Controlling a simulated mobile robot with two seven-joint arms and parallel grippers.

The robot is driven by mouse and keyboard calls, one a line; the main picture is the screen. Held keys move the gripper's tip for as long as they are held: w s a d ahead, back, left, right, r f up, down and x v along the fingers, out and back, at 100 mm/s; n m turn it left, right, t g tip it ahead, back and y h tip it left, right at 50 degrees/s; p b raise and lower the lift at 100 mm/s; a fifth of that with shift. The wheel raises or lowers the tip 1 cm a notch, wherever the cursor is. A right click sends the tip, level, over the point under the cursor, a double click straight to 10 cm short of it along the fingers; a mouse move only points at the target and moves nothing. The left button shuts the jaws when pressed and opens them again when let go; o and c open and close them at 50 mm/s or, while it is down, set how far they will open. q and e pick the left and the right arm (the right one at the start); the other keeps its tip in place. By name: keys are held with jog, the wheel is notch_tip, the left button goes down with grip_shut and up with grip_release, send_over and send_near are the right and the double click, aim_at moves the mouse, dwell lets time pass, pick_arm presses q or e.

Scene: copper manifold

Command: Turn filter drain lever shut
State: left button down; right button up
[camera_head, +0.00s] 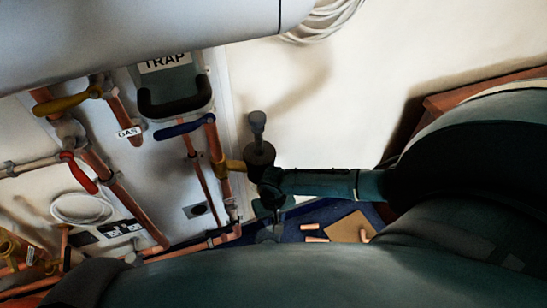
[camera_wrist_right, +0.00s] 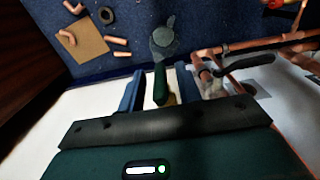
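In the head view, the filter (camera_head: 260,157) is a dark upright cylinder with a grey knob on top, joined to a copper pipe by a brass fitting. My right gripper (camera_head: 268,196) is just below it, partly hidden by its own wrist. In the right wrist view, a green lever (camera_wrist_right: 160,86), apparently the drain lever, lies between the spread fingers of my right gripper (camera_wrist_right: 160,88), with gaps on both sides. A rounded grey part (camera_wrist_right: 165,38) is just beyond the lever's end. My left gripper is in neither view.
Copper pipes with a yellow lever (camera_head: 68,103), red lever (camera_head: 78,172) and blue lever (camera_head: 184,127) fill the wall panel left of the filter. A dark lever (camera_wrist_right: 250,63) is right of my gripper in the wrist view. Pipe pieces and a cardboard sheet (camera_wrist_right: 80,42) lie on the blue floor.

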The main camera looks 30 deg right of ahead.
jog(key=shift+f, duration=0.15)
grip_shut()
dwell(0.4)
